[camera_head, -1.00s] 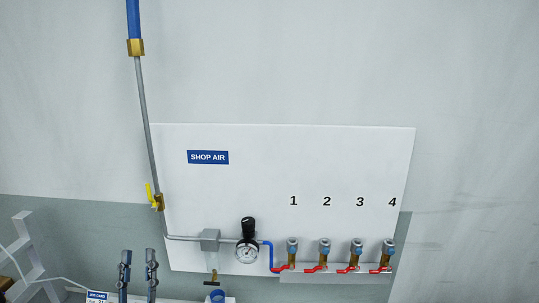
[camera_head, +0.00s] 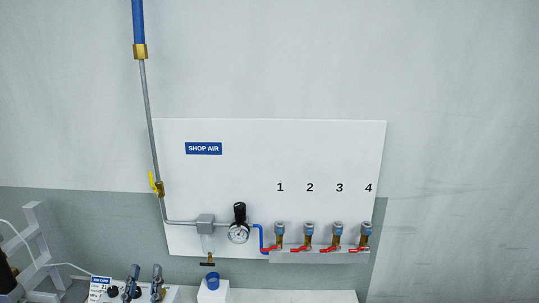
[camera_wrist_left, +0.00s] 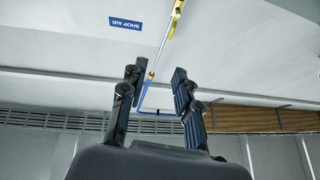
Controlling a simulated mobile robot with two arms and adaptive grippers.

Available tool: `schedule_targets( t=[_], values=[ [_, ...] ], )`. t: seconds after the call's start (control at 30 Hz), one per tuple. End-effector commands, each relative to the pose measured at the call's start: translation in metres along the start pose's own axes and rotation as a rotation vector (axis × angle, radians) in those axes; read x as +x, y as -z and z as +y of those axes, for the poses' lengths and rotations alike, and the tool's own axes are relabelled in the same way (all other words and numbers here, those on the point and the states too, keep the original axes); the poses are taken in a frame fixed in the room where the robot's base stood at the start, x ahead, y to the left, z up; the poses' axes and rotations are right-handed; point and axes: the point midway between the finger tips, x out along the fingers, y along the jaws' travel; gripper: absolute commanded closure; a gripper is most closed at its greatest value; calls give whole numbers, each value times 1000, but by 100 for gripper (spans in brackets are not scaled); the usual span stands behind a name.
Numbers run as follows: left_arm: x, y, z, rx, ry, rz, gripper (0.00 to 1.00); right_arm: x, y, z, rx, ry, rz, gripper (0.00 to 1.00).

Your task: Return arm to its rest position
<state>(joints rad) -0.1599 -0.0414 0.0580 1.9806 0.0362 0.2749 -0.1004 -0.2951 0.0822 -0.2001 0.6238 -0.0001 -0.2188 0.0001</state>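My left gripper (camera_head: 146,272) shows at the bottom left of the head view, with its two fingers pointing up and apart. In the left wrist view the gripper (camera_wrist_left: 155,80) is open, with nothing held between its dark fingers. It is apart from the white shop air panel (camera_head: 300,150). Most of my left arm is hidden below the frame. My right gripper is not in view.
The panel carries a pressure gauge (camera_head: 238,233), a yellow-handled valve (camera_head: 156,186) and several red-handled outlets. A blue cup (camera_head: 213,280) on a white block, a small job card (camera_head: 99,288) and a grey frame (camera_head: 36,235) stand low in view.

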Motion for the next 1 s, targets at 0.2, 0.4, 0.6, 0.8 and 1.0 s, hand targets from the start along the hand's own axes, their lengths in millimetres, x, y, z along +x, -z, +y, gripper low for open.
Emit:
schedule_targets(
  t=[0.2, 0.4, 0.6, 0.8, 1.0],
  values=[
    [-20, -35, 12, -1, -56, -231, 68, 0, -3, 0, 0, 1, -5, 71],
    [-73, -81, 28, 8, -131, -587, 68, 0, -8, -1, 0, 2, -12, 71],
    [-159, -113, 37, 31, -200, -996, 68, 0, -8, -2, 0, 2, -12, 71],
    [-246, -116, 36, 65, -246, -1346, 68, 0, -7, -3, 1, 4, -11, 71],
    [-308, -102, 30, 99, -270, -1586, 68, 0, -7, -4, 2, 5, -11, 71]
  ],
)
